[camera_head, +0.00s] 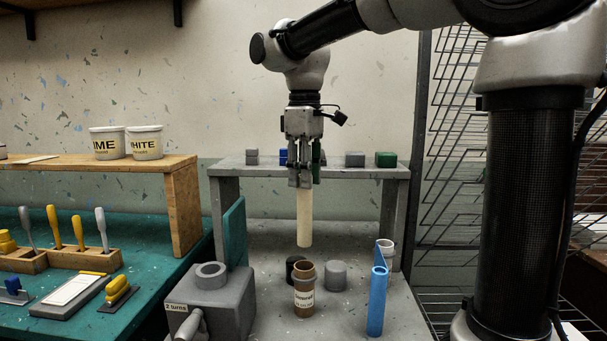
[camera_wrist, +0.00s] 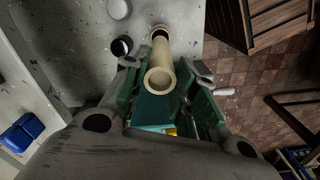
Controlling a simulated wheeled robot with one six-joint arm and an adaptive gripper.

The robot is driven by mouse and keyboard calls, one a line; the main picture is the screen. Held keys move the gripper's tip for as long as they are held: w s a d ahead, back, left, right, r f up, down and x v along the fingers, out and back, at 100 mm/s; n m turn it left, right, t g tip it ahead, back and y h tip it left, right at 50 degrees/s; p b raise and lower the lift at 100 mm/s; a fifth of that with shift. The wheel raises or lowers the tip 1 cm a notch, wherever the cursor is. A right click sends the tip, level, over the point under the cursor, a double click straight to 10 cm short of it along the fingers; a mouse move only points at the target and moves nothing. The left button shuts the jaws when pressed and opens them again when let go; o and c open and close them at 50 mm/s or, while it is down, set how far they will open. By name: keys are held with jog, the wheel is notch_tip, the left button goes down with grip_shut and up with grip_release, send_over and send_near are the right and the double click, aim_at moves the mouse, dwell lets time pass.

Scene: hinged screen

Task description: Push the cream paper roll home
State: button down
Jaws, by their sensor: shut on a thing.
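The cream paper roll (camera_head: 304,222) hangs upright from my gripper (camera_head: 304,180), which is shut on its upper part. In the wrist view the roll (camera_wrist: 160,62) runs away from me between the green-padded fingers of my gripper (camera_wrist: 160,92). A brown open-topped pot (camera_head: 304,297) with a pale label stands on the grey bench below. In the head view a small gap shows between the roll's lower end and the pot's rim. In the wrist view the pot's dark mouth (camera_wrist: 160,34) shows just past the roll's far end, partly hidden by it.
A grey box (camera_head: 212,300) marked "2 turns", with a ring on top and a handle, stands left. A teal panel (camera_head: 235,232) rises behind it. A black cylinder (camera_head: 293,265) and grey cylinder (camera_head: 336,276) stand behind the pot. A blue tube (camera_head: 377,300) and white tube (camera_head: 386,254) stand right.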

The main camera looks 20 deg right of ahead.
aim_at(305, 200)
jog(key=shift+f, duration=2.55)
notch_tip(305, 200, down, 13)
jog(key=shift+r, duration=0.15)
dwell(2.6)
dwell(0.5)
jog(key=c, duration=1.1)
grip_release()
jog(key=shift+o, duration=0.2)
notch_tip(305, 200, up, 12)
jog(key=shift+f, duration=0.1)
